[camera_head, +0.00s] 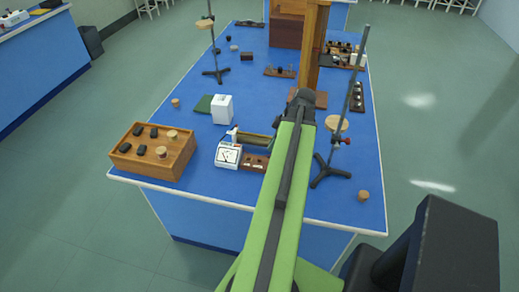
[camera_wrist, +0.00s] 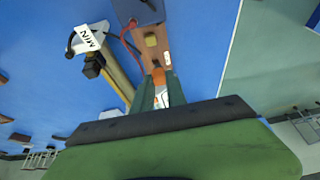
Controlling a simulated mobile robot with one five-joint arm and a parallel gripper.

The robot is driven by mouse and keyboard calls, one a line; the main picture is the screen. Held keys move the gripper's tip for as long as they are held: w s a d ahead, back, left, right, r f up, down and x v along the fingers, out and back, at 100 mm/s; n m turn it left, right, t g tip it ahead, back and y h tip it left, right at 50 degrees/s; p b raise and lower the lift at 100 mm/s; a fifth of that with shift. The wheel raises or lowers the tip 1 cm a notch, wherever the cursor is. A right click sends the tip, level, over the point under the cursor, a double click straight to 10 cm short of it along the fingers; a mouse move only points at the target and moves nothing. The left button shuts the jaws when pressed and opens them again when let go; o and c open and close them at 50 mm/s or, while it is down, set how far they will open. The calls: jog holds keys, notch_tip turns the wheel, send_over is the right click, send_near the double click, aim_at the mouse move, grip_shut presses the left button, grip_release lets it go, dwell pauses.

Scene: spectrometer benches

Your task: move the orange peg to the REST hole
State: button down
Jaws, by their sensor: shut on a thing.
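My gripper (camera_wrist: 160,90) is in the lower middle of the wrist view, its two narrow fingers close together. Between their tips is the orange peg (camera_wrist: 158,76), mostly hidden by the fingers. No REST label can be read. In the head view the arm reaches toward the wooden post (camera_head: 314,45); its dark end hides the fingers and peg.
On the blue bench (camera_head: 190,105) are stands (camera_head: 351,90), a white meter (camera_head: 229,155) and a wooden tray (camera_head: 120,160) with dark pieces. The bench's left front is partly clear.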

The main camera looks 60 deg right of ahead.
jog(key=shift+w+d+r+b+x, duration=0.15)
jog(key=shift+w+b+x, duration=0.1)
jog(key=shift+b+x, duration=1.35)
jog(key=shift+w+d+b+x, duration=0.2)
jog(key=shift+b+x, duration=0.9)
jog(key=shift+x, duration=0.95)
jog(key=shift+w+d+r+b+x, duration=0.1)
jog(key=shift+w+b+x, duration=0.15)
jog(key=shift+b+x, duration=1.35)
jog(key=shift+f, duration=0.25)
jog(key=c, duration=1.3)
grip_release()
jog(key=shift+w, duration=0.1)
jog(key=shift+o, duration=0.2)
jog(key=shift+r+p, duration=0.15)
jog(key=shift+p, duration=0.25)
